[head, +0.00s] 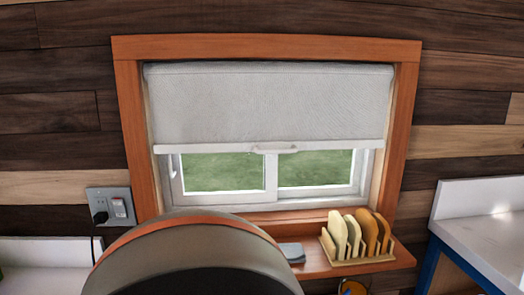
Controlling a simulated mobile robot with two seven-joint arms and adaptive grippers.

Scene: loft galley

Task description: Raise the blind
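The blind (262,105) is a light grey roller blind in an orange-brown wooden window frame (128,120). It covers the upper part of the window, and its white bottom bar hangs level at about two thirds of the way down. A small pale handle (288,150) sits at the middle of the bar. Below it the white sliding window (225,172) shows green outside. Neither of my grippers is in the head view, and nothing touches the blind or its handle.
A large rounded grey and black object with an orange band (190,255) fills the lower foreground and hides part of the sill. A rack (360,255) with several boards stands on the wooden sill shelf. A white counter (485,225) is at right, an outlet (110,207) at left.

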